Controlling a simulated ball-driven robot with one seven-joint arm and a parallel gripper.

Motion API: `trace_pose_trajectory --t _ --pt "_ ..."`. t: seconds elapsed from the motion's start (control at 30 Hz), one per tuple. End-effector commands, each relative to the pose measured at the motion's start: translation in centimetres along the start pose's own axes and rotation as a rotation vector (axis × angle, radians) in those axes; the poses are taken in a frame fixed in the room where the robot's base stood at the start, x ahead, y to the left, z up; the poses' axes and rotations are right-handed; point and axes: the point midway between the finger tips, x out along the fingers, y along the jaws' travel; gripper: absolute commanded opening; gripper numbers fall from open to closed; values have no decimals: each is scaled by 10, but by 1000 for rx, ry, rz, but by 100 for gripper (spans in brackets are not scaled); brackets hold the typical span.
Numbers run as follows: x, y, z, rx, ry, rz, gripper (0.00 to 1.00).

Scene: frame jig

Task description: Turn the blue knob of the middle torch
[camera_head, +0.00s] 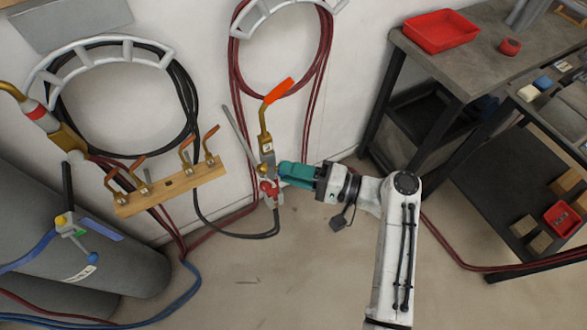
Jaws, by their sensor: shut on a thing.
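The middle torch (266,147) hangs upright against the white wall, with a brass neck, an orange tip piece at the top and a red knob (267,188) low on its left side. My teal gripper (281,171) reaches in from the right and is shut on a part of this torch at its valve body, just above and right of the red knob. The jaws hide the held part, and no blue knob shows on this torch.
Another torch (45,117) with a red band is at left. A wooden board with copper hooks (170,188) lies between the torches. Grey cylinders (125,265) and hoses fill the lower left. A workbench with a red tray (441,31) stands right. Floor below my gripper is mostly clear.

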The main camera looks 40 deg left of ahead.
Motion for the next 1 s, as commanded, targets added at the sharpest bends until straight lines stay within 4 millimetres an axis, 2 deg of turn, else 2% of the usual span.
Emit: trace_pose_trajectory --t 0.5,0.53,0.77,1.0 --pt "0 1 0 20 0 1 0" --pt "0 1 0 20 0 1 30" --pt "0 1 0 19 0 1 52" --pt "0 0 0 18 0 0 54"
